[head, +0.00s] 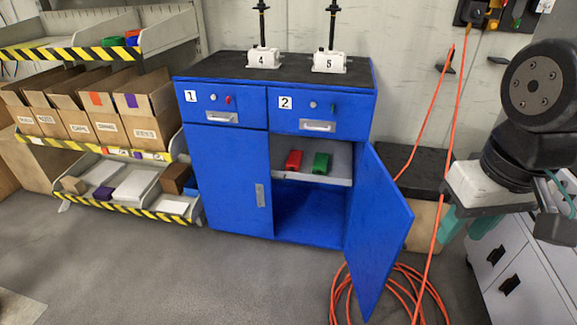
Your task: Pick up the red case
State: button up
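The red case (293,160) lies on the grey shelf (313,178) inside the blue cabinet (228,165), behind its open right door. A green case (320,163) lies just to its right, with a small gap between them. My gripper (466,226) hangs at the right of the view, outside the cabinet and well to the right of the open door. Its two teal fingers look spread apart, with nothing visible between them. The red case is clear of the gripper.
The open blue door (378,232) juts forward between the shelf and my gripper. An orange cable (408,290) coils on the floor beside it. Screw jacks (329,62) stand on the cabinet top. A rack with cardboard boxes (150,110) is at left. The front floor is clear.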

aim_at(295, 157)
jog(key=k, duration=0.45)
jog(key=u, duration=1.35)
jog(key=i, duration=3.15)
jog(key=z, duration=3.55)
